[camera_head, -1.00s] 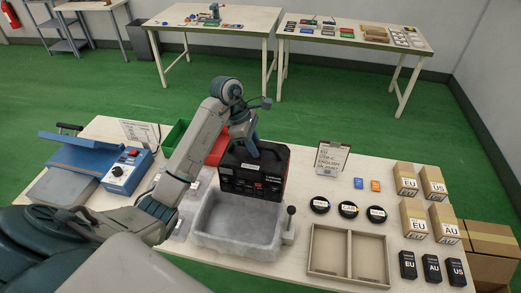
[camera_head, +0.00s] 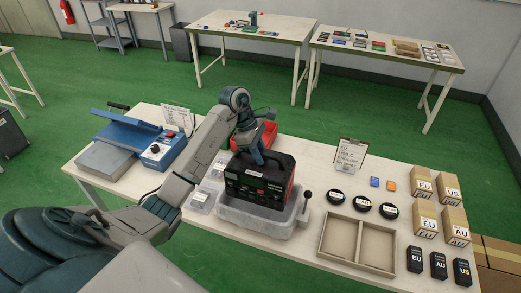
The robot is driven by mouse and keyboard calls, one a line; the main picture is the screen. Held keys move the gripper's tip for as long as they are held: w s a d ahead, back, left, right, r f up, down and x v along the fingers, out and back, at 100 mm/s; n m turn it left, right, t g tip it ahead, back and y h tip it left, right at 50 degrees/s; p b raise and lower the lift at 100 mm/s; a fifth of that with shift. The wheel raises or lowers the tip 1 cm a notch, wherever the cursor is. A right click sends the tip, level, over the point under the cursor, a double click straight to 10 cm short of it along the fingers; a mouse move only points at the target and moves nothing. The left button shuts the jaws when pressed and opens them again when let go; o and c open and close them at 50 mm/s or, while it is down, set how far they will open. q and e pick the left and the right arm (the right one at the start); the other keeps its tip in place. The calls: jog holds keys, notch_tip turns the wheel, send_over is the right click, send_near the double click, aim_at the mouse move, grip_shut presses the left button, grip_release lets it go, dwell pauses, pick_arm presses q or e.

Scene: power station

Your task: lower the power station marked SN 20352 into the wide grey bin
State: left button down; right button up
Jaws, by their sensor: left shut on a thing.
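The power station (camera_head: 257,183) is a black box with red trim and a pale label on its front; the label's number is too small to read. My left gripper (camera_head: 257,157) is shut on its top and holds it upright. The wide grey bin (camera_head: 255,225) is directly below, and the power station's lower part overlaps the bin's opening. I cannot tell whether it touches the bin's floor. My right gripper is not in view.
A lever (camera_head: 305,203) stands at the bin's right side. A divided tray (camera_head: 358,244) and black round items (camera_head: 362,204) lie further right. A red bin (camera_head: 267,133) is behind, and clear small bins (camera_head: 203,198) are at left.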

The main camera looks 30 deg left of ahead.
aim_at(261, 167)
pick_arm(q)
notch_tip(261, 167, down, 6)
jog(key=shift+d+r+b, duration=0.1)
jog(key=shift+b, duration=0.65)
notch_tip(261, 167, down, 3)
jog(key=b, duration=0.4)
jog(key=shift+f, duration=0.2)
jog(key=shift+f+b, duration=0.3)
jog(key=c, duration=1.1)
grip_release()
jog(key=shift+s+r, duration=0.1)
jog(key=shift+s, duration=0.1)
